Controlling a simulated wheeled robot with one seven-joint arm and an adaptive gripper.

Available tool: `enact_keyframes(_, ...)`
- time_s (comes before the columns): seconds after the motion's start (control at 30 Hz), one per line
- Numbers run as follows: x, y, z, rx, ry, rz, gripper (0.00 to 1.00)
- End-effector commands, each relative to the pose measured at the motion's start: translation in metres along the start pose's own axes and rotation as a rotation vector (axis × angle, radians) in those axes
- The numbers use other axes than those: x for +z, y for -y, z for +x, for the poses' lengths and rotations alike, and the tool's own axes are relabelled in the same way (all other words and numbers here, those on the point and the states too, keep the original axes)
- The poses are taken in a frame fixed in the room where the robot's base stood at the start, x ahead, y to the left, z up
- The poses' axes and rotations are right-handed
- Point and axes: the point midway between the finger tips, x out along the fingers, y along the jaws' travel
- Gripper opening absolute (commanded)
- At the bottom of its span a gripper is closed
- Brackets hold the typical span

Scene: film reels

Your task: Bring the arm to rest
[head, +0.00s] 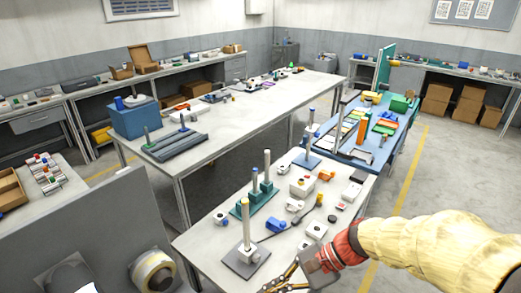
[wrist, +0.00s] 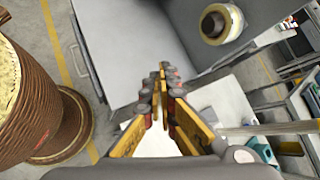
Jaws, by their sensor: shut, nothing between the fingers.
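My arm, in a cream sleeve with a red cuff, enters from the right in the head view. My gripper (head: 282,279) is at the bottom of that view, over or just before the front edge of the near table (head: 205,247); I cannot tell its height. In the wrist view my gripper (wrist: 162,75) shows two yellow and dark fingers with their tips together, shut and empty. It appears apart from everything around it.
The near table holds a grey stand with a pale post (head: 246,232), a green base with posts (head: 256,197) and small parts. A grey panel (head: 110,215) stands at left with a film roll (head: 153,271). A large brown reel (wrist: 35,95) is left in the wrist view.

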Motion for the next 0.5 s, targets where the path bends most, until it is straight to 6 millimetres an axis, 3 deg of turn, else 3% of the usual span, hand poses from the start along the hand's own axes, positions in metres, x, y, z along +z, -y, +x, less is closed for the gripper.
enact_keyframes(0.2,0.02,-0.046,-0.049,0.184,-0.295,-0.389,0.0)
enact_keyframes(0.5,0.027,-0.085,-0.137,0.427,-0.72,-0.855,0.0)
